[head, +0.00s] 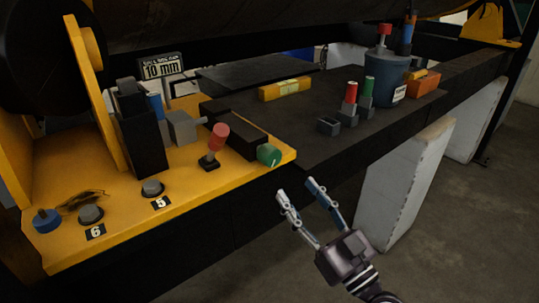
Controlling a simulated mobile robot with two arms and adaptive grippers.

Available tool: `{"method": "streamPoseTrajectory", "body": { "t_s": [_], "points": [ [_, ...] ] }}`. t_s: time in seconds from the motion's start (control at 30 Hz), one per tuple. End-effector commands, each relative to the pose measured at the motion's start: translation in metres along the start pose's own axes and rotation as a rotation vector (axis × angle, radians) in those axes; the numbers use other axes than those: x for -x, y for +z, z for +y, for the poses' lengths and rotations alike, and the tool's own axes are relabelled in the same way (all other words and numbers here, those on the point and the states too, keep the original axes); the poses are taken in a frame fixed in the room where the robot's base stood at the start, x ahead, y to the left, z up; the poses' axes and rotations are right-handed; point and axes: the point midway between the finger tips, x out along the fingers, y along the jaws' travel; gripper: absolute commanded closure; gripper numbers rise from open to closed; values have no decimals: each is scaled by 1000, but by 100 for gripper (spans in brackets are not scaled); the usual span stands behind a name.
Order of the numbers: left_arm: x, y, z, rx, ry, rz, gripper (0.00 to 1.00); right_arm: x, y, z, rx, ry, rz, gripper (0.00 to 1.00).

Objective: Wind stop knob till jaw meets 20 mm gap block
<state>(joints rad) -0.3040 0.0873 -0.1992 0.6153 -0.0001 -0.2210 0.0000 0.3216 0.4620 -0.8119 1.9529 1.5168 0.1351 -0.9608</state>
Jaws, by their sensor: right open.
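A green knob (268,155) sits on the end of a dark slide (233,130) at the right edge of a yellow plate; it looks like the stop knob. A grey block (182,128) stands between a tall black block (139,140) and the slide. I cannot tell for sure which piece is the jaw or the gap block, or whether they touch. A sign (162,67) behind reads 10 mm. My right gripper (297,190) is open and empty, in front of the plate's edge and just below the green knob, apart from it. My left gripper is not in view.
A red-topped lever (216,143) stands left of the green knob. The yellow plate (120,224) also bears knobs labelled 5 and 6. On the dark bench are a yellow level (285,89), red and green switches, a blue pot (386,78) and an orange box (423,85).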

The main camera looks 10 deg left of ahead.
Motion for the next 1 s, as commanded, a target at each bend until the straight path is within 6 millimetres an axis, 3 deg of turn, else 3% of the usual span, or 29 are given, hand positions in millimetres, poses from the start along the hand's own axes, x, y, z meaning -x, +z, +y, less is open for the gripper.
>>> {"method": "streamPoseTrajectory", "body": {
  "t_s": [0.03,0.1,0.23,0.7,1.0],
  "points": [
    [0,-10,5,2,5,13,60,-1,-20,-12,-5,-27,29,53],
    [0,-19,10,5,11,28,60,-2,-38,-25,-16,-53,56,53],
    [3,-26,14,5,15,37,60,-6,-54,-36,-27,-74,78,53],
    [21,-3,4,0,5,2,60,-71,-60,-42,-30,-75,79,53],
    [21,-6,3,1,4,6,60,-80,-60,-42,-28,-75,78,53]
  ]
}}
